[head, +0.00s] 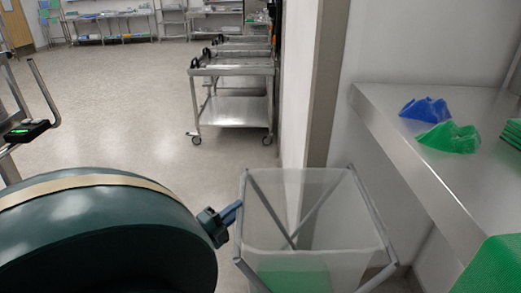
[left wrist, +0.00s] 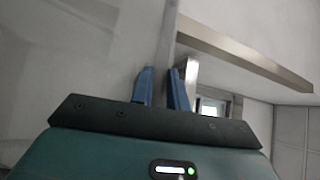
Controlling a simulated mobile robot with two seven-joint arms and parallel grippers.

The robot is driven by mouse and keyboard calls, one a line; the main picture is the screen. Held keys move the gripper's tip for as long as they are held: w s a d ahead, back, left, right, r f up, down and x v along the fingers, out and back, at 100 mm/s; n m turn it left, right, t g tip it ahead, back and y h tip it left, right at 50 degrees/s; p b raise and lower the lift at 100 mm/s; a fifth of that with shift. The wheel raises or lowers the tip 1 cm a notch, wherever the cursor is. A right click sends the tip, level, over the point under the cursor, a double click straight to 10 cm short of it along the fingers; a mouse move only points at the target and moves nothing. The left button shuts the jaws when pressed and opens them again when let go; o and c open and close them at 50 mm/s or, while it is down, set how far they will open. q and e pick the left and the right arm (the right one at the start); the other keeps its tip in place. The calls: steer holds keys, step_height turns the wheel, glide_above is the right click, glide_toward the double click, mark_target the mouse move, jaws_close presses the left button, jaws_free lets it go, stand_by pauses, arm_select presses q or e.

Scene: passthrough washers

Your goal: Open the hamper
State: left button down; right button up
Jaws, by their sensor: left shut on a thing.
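The hamper (head: 330,222) stands in the lower middle of the head view. It has a grey metal frame with crossed bars and a pale translucent bag; its top looks spread apart, and green material shows low inside. My left gripper (head: 232,213) is at the hamper's left side. In the left wrist view the two blue fingers of my left gripper (left wrist: 163,90) close around a grey bar (left wrist: 168,45) of the hamper frame. The exact contact is small and dim. My right gripper is not in view.
A steel counter (head: 400,150) at the right holds a blue cloth (head: 426,109) and a green cloth (head: 449,138). A wall post (head: 325,85) stands behind the hamper. Steel carts (head: 232,105) stand further back. The floor (head: 120,110) at left is clear.

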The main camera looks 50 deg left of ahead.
arm_select(q)
steer(key=s+a, duration=0.2)
steer(key=shift+s+a, duration=0.1)
steer(key=shift+s, duration=0.2)
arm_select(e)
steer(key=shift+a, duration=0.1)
arm_select(q)
steer(key=c, duration=1.4)
jaws_free()
steer(key=shift+o, duration=0.2)
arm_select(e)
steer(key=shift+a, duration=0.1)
arm_select(q)
steer(key=s+d+f+b, duration=0.1)
steer(key=s, duration=1.2)
steer(key=shift+d+f+b, duration=0.15)
steer(key=shift+f+b, duration=0.2)
steer(key=shift+f, duration=0.05)
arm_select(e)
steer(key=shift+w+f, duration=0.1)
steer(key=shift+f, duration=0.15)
